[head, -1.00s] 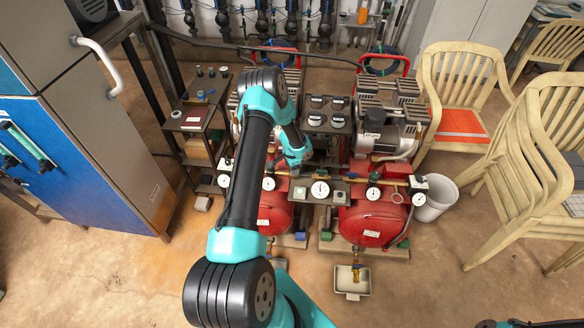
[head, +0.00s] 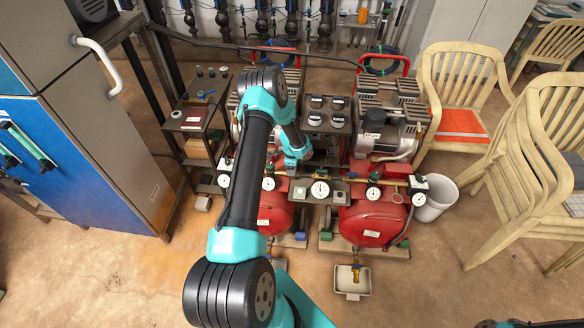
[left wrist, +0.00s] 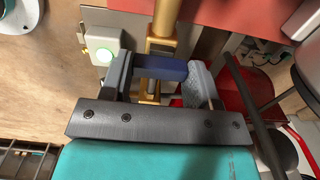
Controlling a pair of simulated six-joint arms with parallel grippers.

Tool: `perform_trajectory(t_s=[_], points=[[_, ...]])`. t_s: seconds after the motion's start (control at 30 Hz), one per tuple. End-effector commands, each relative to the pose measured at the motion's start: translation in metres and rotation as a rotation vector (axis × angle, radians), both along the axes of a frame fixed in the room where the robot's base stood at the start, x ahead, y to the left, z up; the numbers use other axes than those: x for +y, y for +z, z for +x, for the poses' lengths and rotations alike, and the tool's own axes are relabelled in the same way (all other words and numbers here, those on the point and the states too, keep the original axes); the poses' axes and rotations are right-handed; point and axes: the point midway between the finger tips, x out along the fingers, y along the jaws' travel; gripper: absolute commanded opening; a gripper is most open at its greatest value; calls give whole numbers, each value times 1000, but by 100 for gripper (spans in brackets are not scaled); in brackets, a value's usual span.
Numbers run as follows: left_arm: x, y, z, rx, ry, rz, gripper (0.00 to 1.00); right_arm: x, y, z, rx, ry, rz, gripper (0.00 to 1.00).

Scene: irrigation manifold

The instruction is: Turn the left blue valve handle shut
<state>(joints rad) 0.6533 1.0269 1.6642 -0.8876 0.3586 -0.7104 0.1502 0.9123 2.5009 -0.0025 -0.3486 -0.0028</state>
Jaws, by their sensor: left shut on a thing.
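In the left wrist view, the blue valve handle (left wrist: 162,68) lies crosswise over a brass pipe (left wrist: 165,22). My left gripper (left wrist: 160,80) has its grey fingers at the two ends of the handle and is shut on it. In the head view my left gripper (head: 293,163) reaches down to the manifold between the two red tanks. The handle is hidden there behind my arm and gripper. My right gripper is not in view.
Pressure gauges (head: 320,189) line the manifold. A red tank (head: 371,222) and a white bucket (head: 434,196) stand to the right. The floor in front is mostly clear.

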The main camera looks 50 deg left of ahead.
Motion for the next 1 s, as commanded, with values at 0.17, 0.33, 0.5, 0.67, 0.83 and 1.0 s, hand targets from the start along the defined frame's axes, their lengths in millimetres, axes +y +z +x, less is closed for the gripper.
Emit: perform_trajectory(t_s=[0.17,0.33,0.5,0.67,0.83,1.0], points=[[0,0,0,0,-2,0,32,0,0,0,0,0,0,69],[0,0,0,0,-2,0,64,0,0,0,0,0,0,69],[0,0,0,0,-1,0,80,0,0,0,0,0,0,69],[0,0,0,0,-1,0,81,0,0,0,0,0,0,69],[0,2,0,-1,0,1,81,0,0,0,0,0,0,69],[0,16,1,-2,-1,1,81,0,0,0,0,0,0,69]])
